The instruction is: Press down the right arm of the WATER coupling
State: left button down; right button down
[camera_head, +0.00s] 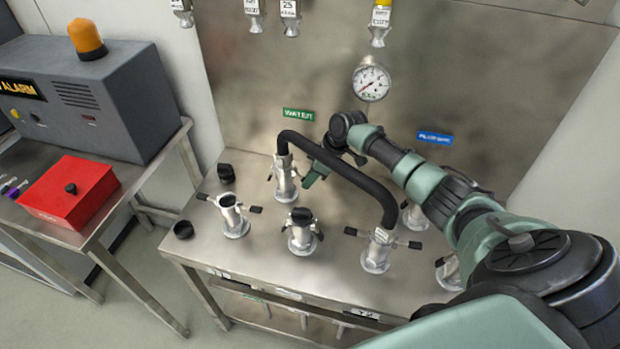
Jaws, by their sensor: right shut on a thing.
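The WATER coupling (286,185) is a silver fitting standing upright on the steel bench, below a green label (298,115). One end of a black hose (340,158) sits in its top. My right gripper (310,180) reaches in from the right, behind the hose, and is at the right side of this coupling. It is shut on the coupling's right arm, which is mostly hidden by the gripper. A small part of the left arm shows at the coupling's left side. My left gripper is not in view.
The hose's other end sits in a front coupling (377,252) with both arms out sideways. Other couplings (234,218) (301,235) stand nearby. Black caps (183,230) lie at the left bench edge. A pressure gauge (371,82) is on the back panel. A red box (70,192) is on the left table.

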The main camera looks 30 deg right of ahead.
jog(key=t+y+b, duration=0.1)
jog(key=b, duration=0.1)
jog(key=f+t+y+b, duration=0.1)
jog(key=b, duration=0.1)
jog(key=f+t+b, duration=0.1)
jog(key=b, duration=0.2)
jog(key=shift+w+a+f+y, duration=0.1)
jog(key=shift+w+a+y, duration=0.2)
jog(key=shift+y, duration=0.1)
jog(key=shift+b, duration=0.35)
jog(key=shift+w+r+t, duration=0.1)
jog(key=shift+r+t, duration=0.2)
jog(key=shift+t, duration=0.1)
jog(key=c, duration=1.3)
grip_release()
